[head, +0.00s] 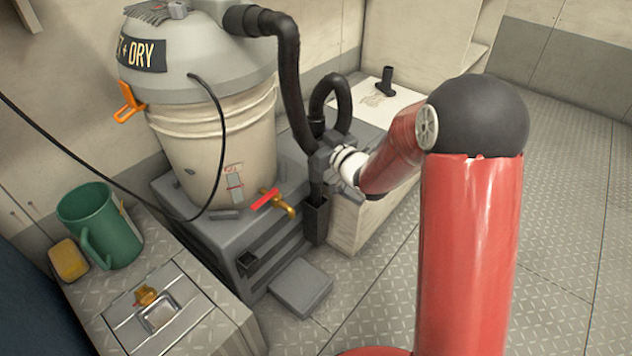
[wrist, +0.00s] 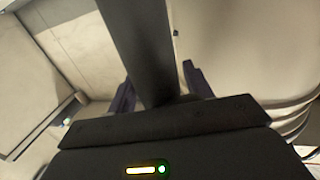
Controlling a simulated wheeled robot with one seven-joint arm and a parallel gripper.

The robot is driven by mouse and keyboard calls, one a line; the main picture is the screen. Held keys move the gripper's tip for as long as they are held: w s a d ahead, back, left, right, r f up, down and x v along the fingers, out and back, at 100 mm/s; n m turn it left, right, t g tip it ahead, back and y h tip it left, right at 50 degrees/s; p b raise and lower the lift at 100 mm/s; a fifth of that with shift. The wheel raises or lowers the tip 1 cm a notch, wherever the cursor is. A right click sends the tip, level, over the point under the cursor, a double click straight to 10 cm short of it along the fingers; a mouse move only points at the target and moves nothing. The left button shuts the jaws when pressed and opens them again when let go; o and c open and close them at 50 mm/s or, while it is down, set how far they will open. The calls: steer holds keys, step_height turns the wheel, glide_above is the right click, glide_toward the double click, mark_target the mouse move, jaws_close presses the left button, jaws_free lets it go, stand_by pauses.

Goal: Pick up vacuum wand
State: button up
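The vacuum wand is a dark upright tube (head: 316,186) in the head view, with its lower end in a dark holder (head: 316,222) on the side of the grey base. My gripper (head: 324,156) is at its upper part, below the black hose loop. In the wrist view a dark tube (wrist: 145,45), apparently the wand, runs between the two fingers of my gripper (wrist: 158,90). The fingers stand apart on either side of it, with a gap visible at the right finger. The fingertips are hard to make out in the head view.
The wet/dry vacuum drum (head: 215,135) stands on the grey base (head: 225,245), its black hose (head: 290,75) arching close to my gripper. A black nozzle (head: 386,82) stands on a pale box behind. A green mug (head: 100,225) and yellow sponge (head: 68,260) sit left. Floor at right is clear.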

steer(key=c, duration=0.8)
steer(key=shift+r, duration=0.2)
step_height(320, 180, up, 20)
steer(key=p, duration=0.4)
steer(key=shift+f, duration=0.15)
